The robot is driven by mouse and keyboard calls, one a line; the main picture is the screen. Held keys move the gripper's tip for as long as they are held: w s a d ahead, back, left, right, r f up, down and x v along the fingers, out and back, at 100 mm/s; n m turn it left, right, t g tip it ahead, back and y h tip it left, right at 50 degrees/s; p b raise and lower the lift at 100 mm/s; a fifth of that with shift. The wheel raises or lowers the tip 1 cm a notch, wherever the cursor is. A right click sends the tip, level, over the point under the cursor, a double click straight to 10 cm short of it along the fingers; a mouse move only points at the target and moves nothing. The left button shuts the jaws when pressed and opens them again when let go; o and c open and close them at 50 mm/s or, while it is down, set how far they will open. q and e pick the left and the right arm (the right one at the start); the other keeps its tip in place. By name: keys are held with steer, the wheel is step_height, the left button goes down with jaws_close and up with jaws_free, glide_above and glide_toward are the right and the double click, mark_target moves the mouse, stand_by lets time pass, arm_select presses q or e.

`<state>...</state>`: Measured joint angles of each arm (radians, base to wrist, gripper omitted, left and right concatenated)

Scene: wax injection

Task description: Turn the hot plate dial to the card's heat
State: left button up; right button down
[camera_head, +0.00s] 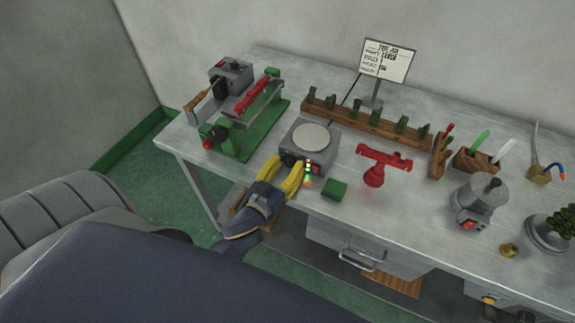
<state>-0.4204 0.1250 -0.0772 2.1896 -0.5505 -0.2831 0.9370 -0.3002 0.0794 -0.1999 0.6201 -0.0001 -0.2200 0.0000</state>
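The hot plate (312,154) is a grey box with a round pale disc on top, standing near the front edge of the bench. Lit indicators (308,168) in red, yellow and green show at its front right. My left gripper (287,163) has yellow fingers spread apart, right at the front of the hot plate. I see nothing held between them. The dial cannot be made out; the fingers cover part of the hot plate's front. The white card (388,60) stands upright at the back; its heat line is too small to read surely. My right gripper is out of view.
A green-based machine (235,145) stands left of the hot plate. A wooden rack (365,124) with green pieces lies behind it. A red stand (375,175) and a green block (334,190) are close on the right. A grey pot (480,195) stands farther right.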

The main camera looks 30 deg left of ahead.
arm_select(q)
jaws_close()
steer(key=m, duration=0.5)
steer(key=shift+m, duration=0.3)
stand_by(0.4)
steer(key=shift+o, duration=0.8)
jaws_free()
steer(key=shift+s, duration=0.1)
steer(key=s, duration=1.1)
steer(key=shift+s+d+r, duration=0.15)
steer(key=shift+s, duration=0.25)
steer(key=shift+r, duration=0.1)
